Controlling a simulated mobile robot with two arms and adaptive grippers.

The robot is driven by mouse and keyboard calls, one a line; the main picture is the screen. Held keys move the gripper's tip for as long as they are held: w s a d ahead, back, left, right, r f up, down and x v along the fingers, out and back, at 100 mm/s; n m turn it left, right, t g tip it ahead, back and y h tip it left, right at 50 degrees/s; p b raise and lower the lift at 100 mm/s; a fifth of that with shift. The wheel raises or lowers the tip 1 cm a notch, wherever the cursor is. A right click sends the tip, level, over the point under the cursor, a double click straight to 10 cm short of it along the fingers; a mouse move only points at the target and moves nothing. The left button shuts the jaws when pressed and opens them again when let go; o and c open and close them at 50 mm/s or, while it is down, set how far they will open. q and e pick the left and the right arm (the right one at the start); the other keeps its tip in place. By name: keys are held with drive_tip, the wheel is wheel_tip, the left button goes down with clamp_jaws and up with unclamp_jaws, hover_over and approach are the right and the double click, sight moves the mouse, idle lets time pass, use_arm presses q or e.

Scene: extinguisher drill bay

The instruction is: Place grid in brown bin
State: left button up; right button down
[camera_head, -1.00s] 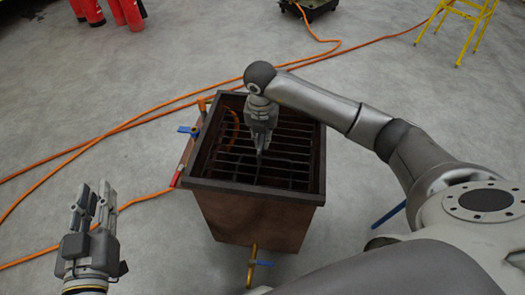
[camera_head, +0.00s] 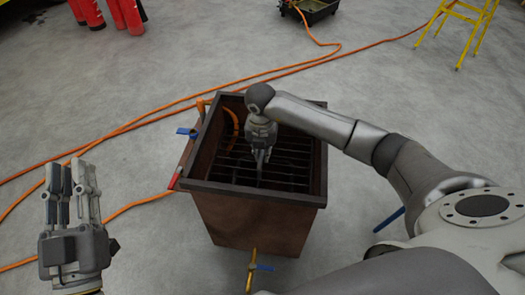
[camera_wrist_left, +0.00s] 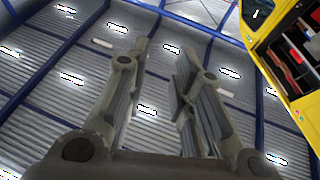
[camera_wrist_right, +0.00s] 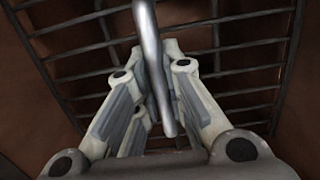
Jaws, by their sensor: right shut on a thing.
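The brown bin (camera_head: 255,197) stands on the floor in the middle of the head view, open at the top. The dark grid (camera_head: 290,153) lies inside it, below the rim, its bars running across the bin. My right gripper (camera_head: 261,160) reaches down into the bin and is shut on the grid. In the right wrist view a grey rod (camera_wrist_right: 150,45) runs between its fingers, with the grid's bars (camera_wrist_right: 255,55) behind. My left gripper (camera_head: 73,170) is open and empty, left of the bin; its fingers are apart in the left wrist view (camera_wrist_left: 155,60).
Orange hoses (camera_head: 130,122) cross the floor behind and left of the bin. Blue-handled valves (camera_head: 187,132) stick out from the bin. Red extinguishers (camera_head: 130,15), a black tray (camera_head: 312,10) and a yellow stand (camera_head: 470,25) are further back.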

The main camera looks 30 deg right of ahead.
drive_tip(key=c, duration=2)
unclamp_jaws()
drive_tip(key=shift+f, duration=0.1)
drive_tip(key=o, duration=0.5)
